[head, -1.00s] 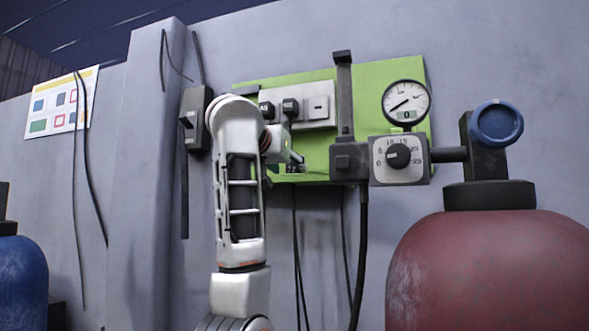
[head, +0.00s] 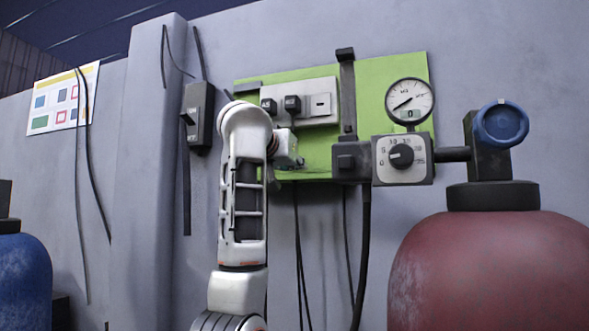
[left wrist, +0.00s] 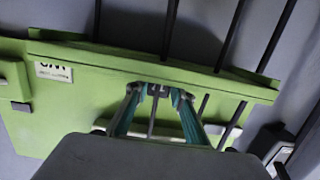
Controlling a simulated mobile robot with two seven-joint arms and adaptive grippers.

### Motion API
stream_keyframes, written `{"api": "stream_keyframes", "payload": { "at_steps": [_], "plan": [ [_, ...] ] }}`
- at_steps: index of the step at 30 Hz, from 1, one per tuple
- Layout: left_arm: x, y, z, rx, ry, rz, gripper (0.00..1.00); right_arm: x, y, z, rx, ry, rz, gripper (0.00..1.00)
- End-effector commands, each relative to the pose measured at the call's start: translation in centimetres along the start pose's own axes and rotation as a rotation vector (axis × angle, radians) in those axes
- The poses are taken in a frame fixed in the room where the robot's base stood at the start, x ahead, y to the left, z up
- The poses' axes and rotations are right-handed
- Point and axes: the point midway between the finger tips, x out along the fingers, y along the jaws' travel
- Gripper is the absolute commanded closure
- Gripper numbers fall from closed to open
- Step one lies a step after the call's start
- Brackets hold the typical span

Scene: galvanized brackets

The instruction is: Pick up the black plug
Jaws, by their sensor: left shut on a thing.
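My left gripper (left wrist: 158,97) shows in the left wrist view with its two teal fingers shut on a small dark piece, which looks like the black plug (left wrist: 154,90). A thin cable runs close by it. The fingers are at the edge of the green panel (left wrist: 90,85). In the head view, my left gripper (head: 299,162) is in front of the lower part of the green panel (head: 390,70). It is mostly hidden by its own wrist, and the plug is hard to make out there. My right gripper is in neither view.
A white box with two black switches (head: 318,103) is above the gripper. A dial box (head: 418,171) and a gauge (head: 410,98) are to its right, by a red cylinder (head: 490,270). A dark wall switch (head: 199,105) is at left. Several cables hang below the panel.

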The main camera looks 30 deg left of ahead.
Motion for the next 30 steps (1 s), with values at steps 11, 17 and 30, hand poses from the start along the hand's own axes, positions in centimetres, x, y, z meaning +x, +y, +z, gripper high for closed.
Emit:
{"api": "stream_keyframes", "payload": {
  "at_steps": [11,17,30],
  "plan": [
    [-0.9,0.1,-3.0,0.000,0.002,0.002,0.96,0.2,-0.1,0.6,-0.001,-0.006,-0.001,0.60],
    [-1.4,0.0,-5.8,0.000,0.002,0.001,0.96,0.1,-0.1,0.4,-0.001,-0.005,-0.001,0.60],
    [-8.0,0.3,-5.6,-0.001,0.006,0.005,0.96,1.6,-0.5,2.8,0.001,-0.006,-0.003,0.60]
  ]
}}
